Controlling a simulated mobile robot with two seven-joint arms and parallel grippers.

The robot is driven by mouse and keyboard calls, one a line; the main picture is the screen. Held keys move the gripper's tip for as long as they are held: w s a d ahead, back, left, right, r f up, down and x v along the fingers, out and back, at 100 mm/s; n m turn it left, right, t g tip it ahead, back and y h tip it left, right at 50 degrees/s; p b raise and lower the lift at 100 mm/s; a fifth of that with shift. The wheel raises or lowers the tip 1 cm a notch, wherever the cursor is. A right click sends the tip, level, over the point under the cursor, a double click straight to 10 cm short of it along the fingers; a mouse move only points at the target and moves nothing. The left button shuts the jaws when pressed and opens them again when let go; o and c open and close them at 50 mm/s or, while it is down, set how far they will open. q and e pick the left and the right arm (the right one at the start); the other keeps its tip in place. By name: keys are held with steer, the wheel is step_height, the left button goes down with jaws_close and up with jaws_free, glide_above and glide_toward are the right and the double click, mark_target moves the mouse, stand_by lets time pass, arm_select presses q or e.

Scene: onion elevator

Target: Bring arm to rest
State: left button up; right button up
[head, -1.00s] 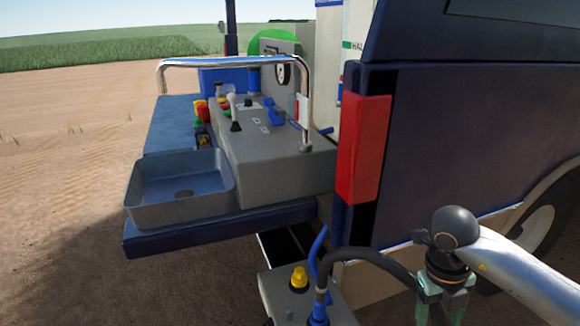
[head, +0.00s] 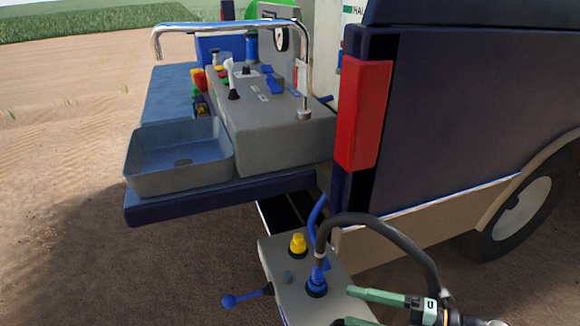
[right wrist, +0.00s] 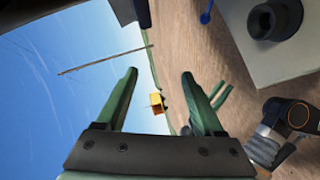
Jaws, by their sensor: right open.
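My right gripper (head: 344,307) is at the bottom right of the head view, its green fingers pointing left by the small grey control box (head: 275,256). In the right wrist view the right gripper (right wrist: 160,75) has its fingers wide apart with nothing between them. Two thin green prongs (right wrist: 222,100), apparently my left gripper, show small in the right wrist view; their opening is unclear. My left gripper does not show in the head view.
The control box carries a yellow knob (head: 298,245), a blue connector with a dark hose (head: 385,226) and a blue lever (head: 240,299). A grey sink (head: 180,160) and console stand behind. The dark vehicle body (head: 460,120) fills the right. Open soil lies left.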

steer(key=d+f+m+t+h, duration=0.1)
steer(key=d+f+m+h, duration=0.1)
steer(key=d+m, duration=0.1)
steer(key=d+f+m+t+h, duration=0.2)
steer(key=d+f+m, duration=0.1)
steer(key=m, duration=0.1)
steer(key=d+f+m+t+h, duration=0.2)
steer(key=d+f+m+h, duration=0.1)
steer(key=d, duration=0.1)
steer(key=shift+w+f+m, duration=0.2)
steer(key=shift+w+m, duration=0.2)
steer(key=s+d+f+m+g+h, duration=0.4)
steer(key=s+d+f+m+h, duration=0.25)
steer(key=s+d+f, duration=0.45)
steer(key=a+m+t+y, duration=0.15)
steer(key=a+m, duration=0.55)
steer(key=a, duration=1.3)
arm_select(q)
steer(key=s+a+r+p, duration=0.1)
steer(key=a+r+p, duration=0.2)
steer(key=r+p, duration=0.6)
steer(key=p, duration=0.3)
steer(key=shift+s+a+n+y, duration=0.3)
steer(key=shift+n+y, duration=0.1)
arm_select(e)
step_height(320, 180, up, 8)
steer(key=s+d+m, duration=0.1)
steer(key=d, duration=0.2)
steer(key=shift+s+r, duration=0.15)
steer(key=shift+r, duration=0.05)
